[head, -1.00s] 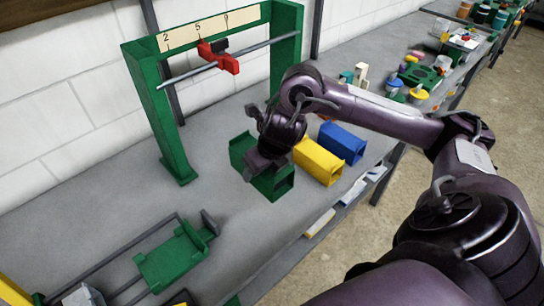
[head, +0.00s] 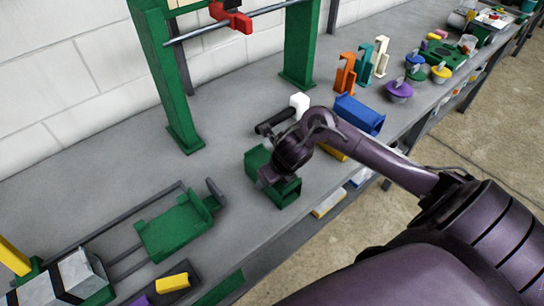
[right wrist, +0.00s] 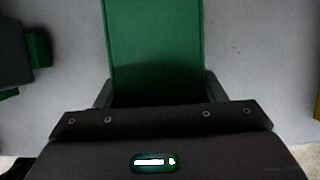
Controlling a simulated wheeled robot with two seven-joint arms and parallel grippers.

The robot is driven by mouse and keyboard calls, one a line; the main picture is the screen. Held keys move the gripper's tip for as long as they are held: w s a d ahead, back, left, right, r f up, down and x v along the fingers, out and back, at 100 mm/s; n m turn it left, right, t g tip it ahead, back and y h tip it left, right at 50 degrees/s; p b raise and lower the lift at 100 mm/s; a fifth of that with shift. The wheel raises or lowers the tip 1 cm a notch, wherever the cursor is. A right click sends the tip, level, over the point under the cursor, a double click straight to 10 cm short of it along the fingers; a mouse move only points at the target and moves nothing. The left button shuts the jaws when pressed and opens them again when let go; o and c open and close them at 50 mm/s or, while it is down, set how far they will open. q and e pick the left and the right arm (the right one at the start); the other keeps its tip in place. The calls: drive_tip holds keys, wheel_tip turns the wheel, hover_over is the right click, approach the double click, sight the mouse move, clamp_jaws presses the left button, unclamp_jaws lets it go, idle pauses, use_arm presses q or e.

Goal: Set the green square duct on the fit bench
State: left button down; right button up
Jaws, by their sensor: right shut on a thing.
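The green square duct (head: 258,160) is an open-ended green box in the middle of the head view. My right gripper (head: 272,177) is shut on it from above. In the right wrist view the green duct (right wrist: 155,50) runs up from between the fingers (right wrist: 157,97). Whether it is clear of the bench top is hard to tell. A green bed (head: 178,228) on two dark rails, possibly the fit bench, lies to its left on the grey top. My left gripper is not in view.
A blue duct (head: 360,113) stands to the right, and a yellow duct (head: 331,152) is partly hidden by my arm. A tall green frame (head: 165,85) stands behind. Orange, teal and cream holders and lidded pots (head: 399,91) are further right.

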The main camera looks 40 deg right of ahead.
drive_tip(key=shift+f, duration=0.15)
drive_tip(key=o, duration=1.1)
drive_tip(key=shift+r, duration=0.35)
drive_tip(key=p+v, duration=0.1)
drive_tip(key=v, duration=1)
drive_tip(key=shift+s+r+p, duration=0.25)
drive_tip(key=shift+r+p, duration=0.05)
